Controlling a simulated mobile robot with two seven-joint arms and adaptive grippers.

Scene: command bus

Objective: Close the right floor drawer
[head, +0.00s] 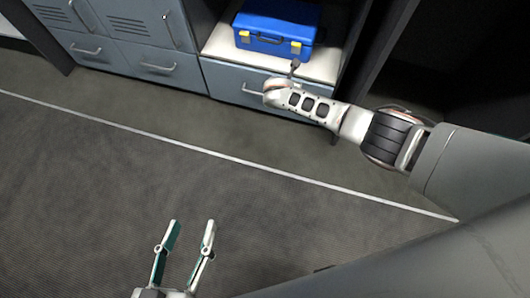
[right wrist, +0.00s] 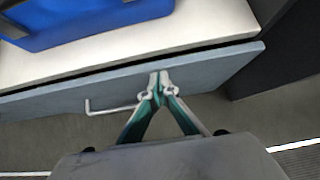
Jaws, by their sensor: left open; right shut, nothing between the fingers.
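The right floor drawer (head: 228,80) is the blue-grey drawer below a white shelf. Its front (right wrist: 60,106) also shows in the right wrist view, with a narrow dark gap between its top edge and the shelf. A thin bar handle (right wrist: 108,108) is on the front. My right gripper (right wrist: 159,76) is shut and empty, its tips at the drawer front to the right of the handle; contact is hard to tell. My left gripper (head: 194,224) is open and empty, over the floor.
A blue toolbox (head: 275,27) with yellow latches sits on the white shelf (head: 222,41). More blue-grey cabinets (head: 150,50) stand to the left. A dark upright panel (head: 372,45) is right of the drawer. The dark floor (head: 110,180) in front is clear, crossed by a white line.

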